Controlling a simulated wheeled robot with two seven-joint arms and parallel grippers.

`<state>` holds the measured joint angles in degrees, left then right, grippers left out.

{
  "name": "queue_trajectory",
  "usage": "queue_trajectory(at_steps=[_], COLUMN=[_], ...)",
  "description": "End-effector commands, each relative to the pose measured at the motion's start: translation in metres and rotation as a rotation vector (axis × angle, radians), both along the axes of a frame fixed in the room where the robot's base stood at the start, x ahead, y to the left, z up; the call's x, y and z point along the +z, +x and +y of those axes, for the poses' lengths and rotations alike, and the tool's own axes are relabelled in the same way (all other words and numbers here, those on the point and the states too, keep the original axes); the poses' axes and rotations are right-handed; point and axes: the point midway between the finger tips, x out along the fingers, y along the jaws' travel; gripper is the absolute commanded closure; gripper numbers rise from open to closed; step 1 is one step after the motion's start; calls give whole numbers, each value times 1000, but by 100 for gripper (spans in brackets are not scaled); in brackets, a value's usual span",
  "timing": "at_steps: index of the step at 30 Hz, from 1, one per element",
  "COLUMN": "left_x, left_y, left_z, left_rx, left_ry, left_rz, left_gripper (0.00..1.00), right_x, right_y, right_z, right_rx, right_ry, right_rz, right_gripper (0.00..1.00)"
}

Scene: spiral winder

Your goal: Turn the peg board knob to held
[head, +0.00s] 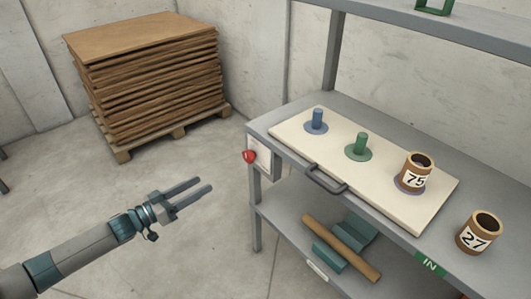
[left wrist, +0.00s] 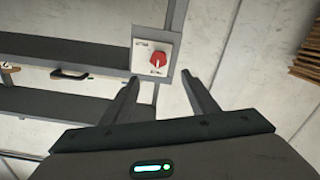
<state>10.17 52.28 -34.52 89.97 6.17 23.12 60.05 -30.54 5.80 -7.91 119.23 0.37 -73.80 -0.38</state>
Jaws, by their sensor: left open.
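The red knob (head: 249,156) sits on a pale plate (head: 260,157) at the left end of the metal shelf. In the left wrist view the red knob (left wrist: 158,60) is on a white plate (left wrist: 143,50) with small markings that I cannot read. My left gripper (head: 205,185) is open and empty, left of the knob and apart from it. In the left wrist view its two fingers (left wrist: 163,85) point toward the plate, with the knob just beyond and between them. The peg board (head: 300,130) lies on the shelf top with a blue peg, a green peg and a tube marked 75.
A tube marked 27 (head: 479,232) stands on the shelf (head: 350,108) right of the board. A handle (head: 326,180) sticks out at the board's front. A brown tube (head: 340,247) lies on the lower shelf. Stacked sheets (head: 150,80) stand on a pallet behind. The floor around my left gripper is clear.

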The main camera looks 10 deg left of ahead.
Motion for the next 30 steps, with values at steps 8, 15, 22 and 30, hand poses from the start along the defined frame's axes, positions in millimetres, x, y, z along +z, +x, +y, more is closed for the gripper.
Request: queue_trajectory(at_steps=[8, 15, 22, 30], left_x=[5, 5, 6, 6], left_y=[-1, 1, 12, 44], left_z=[1, 0, -9, -33], left_rx=[-13, -11, -11, -11], left_ry=[-9, -8, -9, -9], left_rz=[-1, -2, -3, -4], left_gripper=[46, 46, 46, 46], right_x=[3, 2, 1, -2], right_y=[-2, -1, -1, 0], right_z=[-1, -1, -1, -1], right_rx=[0, 0, 0, 0], right_ry=[-2, -2, -2, -2], right_rz=[4, 4, 4, 4], right_gripper=[100, 100, 100, 100])
